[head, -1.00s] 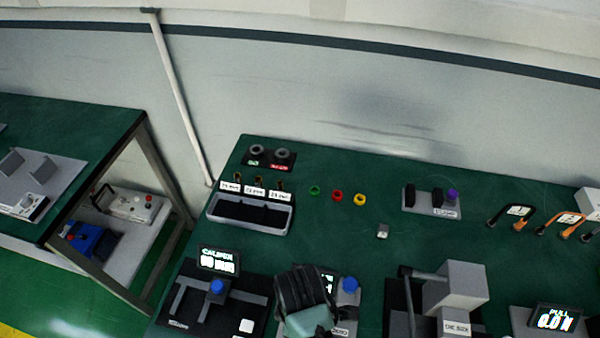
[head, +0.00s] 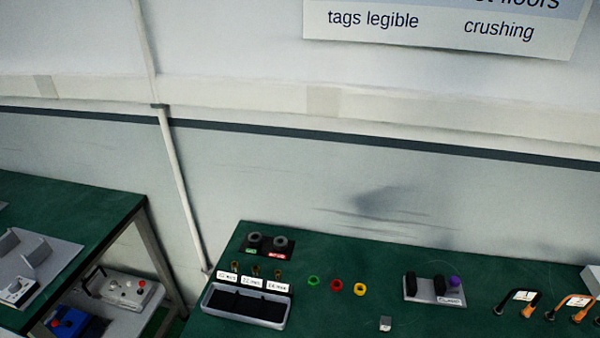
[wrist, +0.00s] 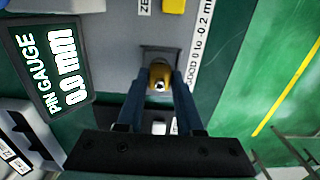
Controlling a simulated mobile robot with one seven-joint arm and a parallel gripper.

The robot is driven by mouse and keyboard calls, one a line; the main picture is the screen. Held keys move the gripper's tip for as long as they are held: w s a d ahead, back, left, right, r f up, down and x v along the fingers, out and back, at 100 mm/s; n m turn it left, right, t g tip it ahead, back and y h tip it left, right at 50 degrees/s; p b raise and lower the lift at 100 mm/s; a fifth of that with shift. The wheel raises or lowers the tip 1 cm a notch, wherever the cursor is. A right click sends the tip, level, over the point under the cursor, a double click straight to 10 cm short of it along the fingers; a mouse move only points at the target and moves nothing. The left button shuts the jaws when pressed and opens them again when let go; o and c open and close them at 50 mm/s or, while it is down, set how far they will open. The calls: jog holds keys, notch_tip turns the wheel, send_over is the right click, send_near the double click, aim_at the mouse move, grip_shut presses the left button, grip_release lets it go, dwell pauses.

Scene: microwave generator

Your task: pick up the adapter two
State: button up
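A round brass-coloured piece (wrist: 159,76) with a bright centre sits at the pin gauge station in the wrist view. I cannot tell whether it is adapter two. My gripper (wrist: 161,80) has its two blue fingers on either side of this piece. I cannot tell whether they touch it or have closed on it. The labels are too small to read surely. My gripper is outside the head view.
A grey tray with a dark inside (head: 207,304) lies before the labels. Green (head: 313,281), red (head: 337,285) and yellow (head: 360,289) rings lie to its right on the green bench.

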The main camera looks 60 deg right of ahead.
grip_shut()
jog(key=shift+r, duration=0.1)
